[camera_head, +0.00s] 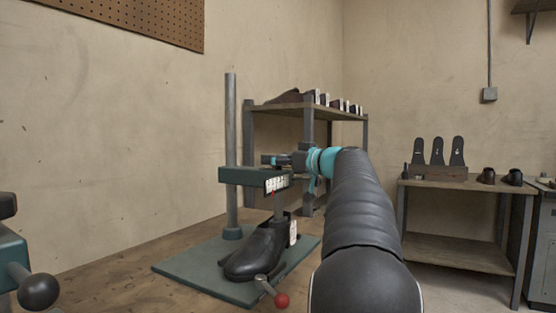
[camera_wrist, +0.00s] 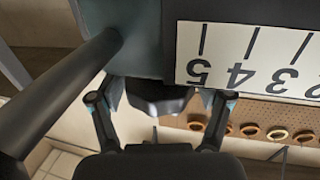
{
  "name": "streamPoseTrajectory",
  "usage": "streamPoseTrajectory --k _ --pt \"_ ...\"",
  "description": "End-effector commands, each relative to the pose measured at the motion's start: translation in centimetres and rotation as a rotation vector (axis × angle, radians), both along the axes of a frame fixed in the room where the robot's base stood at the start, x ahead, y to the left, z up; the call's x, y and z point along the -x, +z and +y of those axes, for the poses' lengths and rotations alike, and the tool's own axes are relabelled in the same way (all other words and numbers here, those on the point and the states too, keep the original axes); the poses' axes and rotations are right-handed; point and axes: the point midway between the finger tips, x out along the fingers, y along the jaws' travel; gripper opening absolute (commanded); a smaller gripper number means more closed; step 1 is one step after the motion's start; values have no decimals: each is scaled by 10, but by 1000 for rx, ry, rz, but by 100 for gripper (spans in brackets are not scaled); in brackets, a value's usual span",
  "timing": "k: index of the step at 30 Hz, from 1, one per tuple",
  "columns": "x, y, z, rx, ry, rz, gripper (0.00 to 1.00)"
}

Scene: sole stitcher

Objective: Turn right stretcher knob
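The right stretcher has a green base plate (camera_head: 190,268), a grey post (camera_head: 231,150) and a green head (camera_head: 238,176) with a white number scale. A black shoe (camera_head: 255,250) sits under the head. My gripper (camera_head: 278,160) is at the top of the head, seen from the side. In the wrist view, a dark knob (camera_wrist: 158,104) lies between the two fingers of my gripper (camera_wrist: 160,96). The fingers are spread, with narrow gaps appearing on both sides of the knob. The scale (camera_wrist: 250,62) shows upside down beside it.
A lever with a red ball (camera_head: 282,300) sticks out at the base's front. Part of another green machine with a black ball (camera_head: 39,291) is at the left edge. A shelf (camera_head: 325,113) with shoes stands behind, and a side table (camera_head: 460,186) is at the right.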

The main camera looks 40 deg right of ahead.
Motion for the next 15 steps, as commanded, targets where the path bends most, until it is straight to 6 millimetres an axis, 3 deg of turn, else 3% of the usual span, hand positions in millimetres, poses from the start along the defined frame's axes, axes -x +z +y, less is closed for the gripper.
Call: streamPoseTrajectory --k 1,4,5,15 --pt "0 0 0 0 0 0 56" --pt "0 0 0 0 0 0 31" --pt "0 0 0 0 0 0 27" --pt "1 -2 1 1 -36 -1 27"
